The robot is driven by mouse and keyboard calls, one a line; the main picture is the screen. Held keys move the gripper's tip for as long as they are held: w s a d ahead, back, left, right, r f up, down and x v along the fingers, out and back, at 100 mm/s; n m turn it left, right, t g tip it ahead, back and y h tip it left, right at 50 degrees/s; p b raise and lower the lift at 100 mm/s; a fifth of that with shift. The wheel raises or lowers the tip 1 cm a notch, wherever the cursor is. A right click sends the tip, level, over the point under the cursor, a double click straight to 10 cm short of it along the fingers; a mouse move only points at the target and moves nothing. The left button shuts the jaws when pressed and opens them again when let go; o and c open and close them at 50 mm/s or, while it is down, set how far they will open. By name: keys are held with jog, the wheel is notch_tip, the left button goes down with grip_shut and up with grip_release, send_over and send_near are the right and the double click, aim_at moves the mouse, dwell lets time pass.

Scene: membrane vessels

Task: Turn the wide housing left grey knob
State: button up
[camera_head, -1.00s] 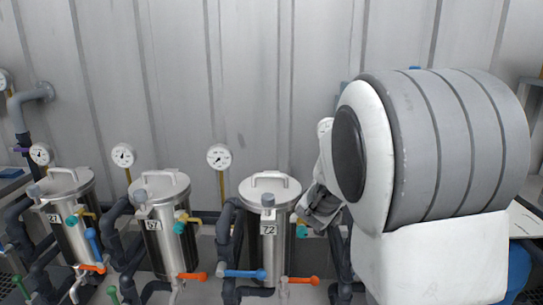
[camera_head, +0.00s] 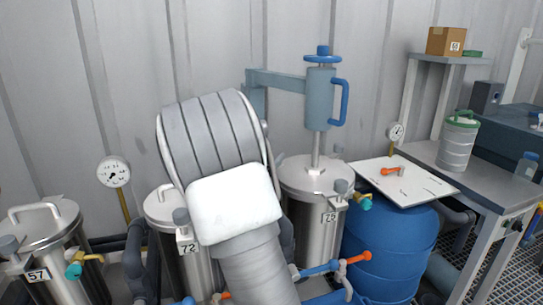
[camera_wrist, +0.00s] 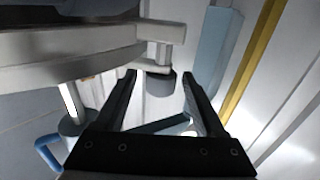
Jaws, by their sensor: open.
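The wide housing (camera_head: 310,225), a steel vessel labelled 25, stands right of my arm in the head view, its left side covered by the arm. A grey knob (camera_head: 341,187) shows at its front right; I see no left knob there. In the wrist view, a steel vessel's lid and rim (camera_wrist: 70,45) fill the upper left. A grey knob (camera_wrist: 160,84) hangs from a bracket at that rim and appears between the fingertips of my gripper (camera_wrist: 158,78), which is open and empty. Contact cannot be told. My arm hides the gripper in the head view.
A blue hoist (camera_head: 320,95) rises above the wide housing. Vessels 72 (camera_head: 165,208) and 57 (camera_head: 45,235) stand left. A blue drum (camera_head: 390,250) with a white board (camera_head: 425,185) and a bench (camera_head: 480,180) are right. A yellow bar (camera_wrist: 255,60) is near my gripper.

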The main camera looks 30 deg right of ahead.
jog(key=shift+x, duration=1.65)
jog(key=shift+c, duration=0.4)
jog(key=shift+b, duration=0.3)
grip_shut()
